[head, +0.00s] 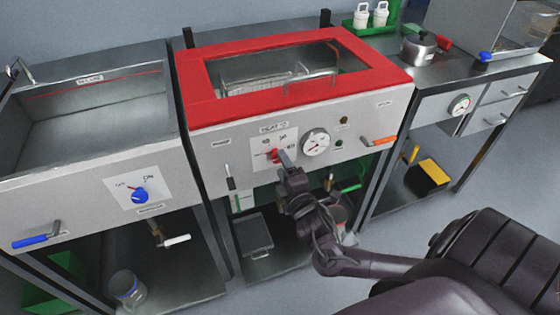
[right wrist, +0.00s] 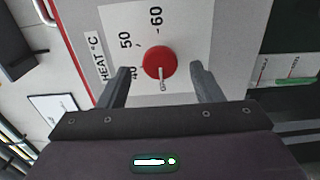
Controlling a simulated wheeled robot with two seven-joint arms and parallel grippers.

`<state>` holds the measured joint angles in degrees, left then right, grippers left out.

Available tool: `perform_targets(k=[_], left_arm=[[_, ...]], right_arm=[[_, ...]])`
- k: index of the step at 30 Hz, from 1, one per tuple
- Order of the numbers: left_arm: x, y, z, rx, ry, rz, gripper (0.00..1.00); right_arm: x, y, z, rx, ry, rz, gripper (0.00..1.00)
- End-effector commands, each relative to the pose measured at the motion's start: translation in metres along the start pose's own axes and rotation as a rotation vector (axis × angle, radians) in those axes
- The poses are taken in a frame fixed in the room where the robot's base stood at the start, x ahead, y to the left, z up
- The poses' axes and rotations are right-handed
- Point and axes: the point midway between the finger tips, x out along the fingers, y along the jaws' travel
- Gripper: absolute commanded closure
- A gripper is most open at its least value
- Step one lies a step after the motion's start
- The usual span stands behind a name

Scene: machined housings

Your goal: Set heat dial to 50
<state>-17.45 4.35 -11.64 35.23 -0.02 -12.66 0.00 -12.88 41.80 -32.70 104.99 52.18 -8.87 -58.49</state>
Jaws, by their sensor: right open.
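The red heat dial (right wrist: 159,62) sits on a white plate marked "HEAT °C" with 40, 50 and 60. In the right wrist view its pale mark points down the picture, away from the 50 and 60. The dial also shows in the head view (head: 273,155), on the front of the red-rimmed bath. My right gripper (right wrist: 163,82) is open, with one finger on each side of the dial and visible gaps between. In the head view my right gripper (head: 284,160) is at the dial and partly covers the plate. My left gripper is not in view.
A round gauge (head: 316,143) sits just right of the dial. An orange-handled lever (head: 379,140) sticks out farther right. The left unit has a blue knob (head: 140,196) and a blue-handled lever (head: 36,240). A pot (head: 420,48) stands on the right bench.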

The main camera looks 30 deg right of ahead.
Motion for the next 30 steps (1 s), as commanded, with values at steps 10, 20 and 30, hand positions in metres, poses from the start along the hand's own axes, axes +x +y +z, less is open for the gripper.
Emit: perform_targets(k=[10,20,30], left_arm=[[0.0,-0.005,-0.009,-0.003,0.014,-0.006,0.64],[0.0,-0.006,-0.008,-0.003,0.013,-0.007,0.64],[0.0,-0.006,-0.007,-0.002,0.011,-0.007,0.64]], right_arm=[[0.027,-0.001,0.0,0.001,0.0,-0.001,0.41],[0.027,-0.001,0.0,0.001,0.0,-0.002,0.59],[0.027,-0.001,0.0,0.006,0.0,-0.003,0.85]])
